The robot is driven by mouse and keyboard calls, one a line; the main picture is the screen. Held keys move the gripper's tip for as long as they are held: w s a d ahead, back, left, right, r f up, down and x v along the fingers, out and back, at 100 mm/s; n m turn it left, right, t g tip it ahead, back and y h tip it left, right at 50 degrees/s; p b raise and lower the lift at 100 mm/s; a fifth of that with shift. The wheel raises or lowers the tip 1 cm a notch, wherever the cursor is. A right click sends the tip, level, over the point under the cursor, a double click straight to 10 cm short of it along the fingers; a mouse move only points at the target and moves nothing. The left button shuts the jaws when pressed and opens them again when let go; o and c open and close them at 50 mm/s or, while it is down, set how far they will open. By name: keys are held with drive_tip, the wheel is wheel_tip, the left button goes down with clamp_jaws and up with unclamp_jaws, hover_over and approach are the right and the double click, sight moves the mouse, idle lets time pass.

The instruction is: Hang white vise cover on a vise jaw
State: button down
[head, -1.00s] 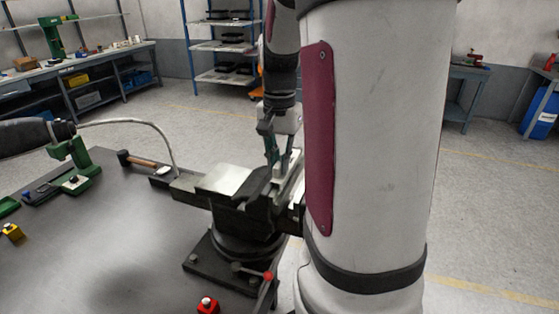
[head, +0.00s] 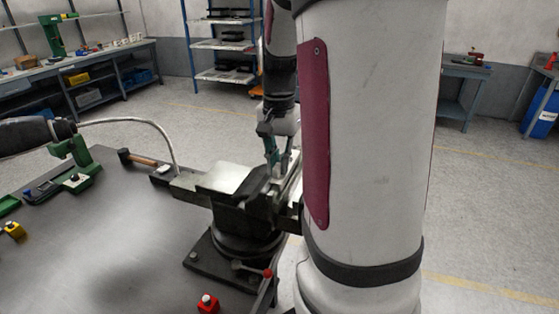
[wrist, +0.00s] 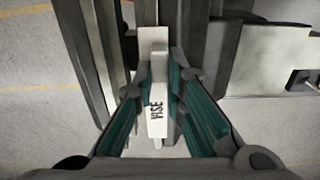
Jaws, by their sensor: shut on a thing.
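The white vise cover (wrist: 157,118) lies between the two teal-padded fingers of my gripper (wrist: 157,80) in the wrist view, with dark lettering "VISE" on it. My gripper is shut on the cover. In the head view my gripper (head: 277,165) points down at the right part of the dark vise (head: 245,222), at its jaws. In the wrist view the cover's far end lies in line with the gap between the dark jaw blocks (wrist: 192,40). I cannot tell whether the cover touches or rests on a jaw. My arm hides the right side of the vise.
The vise stands on the grey workbench (head: 110,240) near its right edge. A red button box (head: 208,303) is in front of it. A hammer (head: 150,162) and a green device (head: 75,175) lie further left. The middle of the bench is clear.

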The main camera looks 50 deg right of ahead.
drive_tip(key=c, duration=1.6)
unclamp_jaws()
drive_tip(key=shift+o, duration=0.2)
drive_tip(key=shift+r+p, duration=2.4)
drive_tip(key=shift+r, duration=1.6)
drive_tip(key=shift+a, duration=0.1)
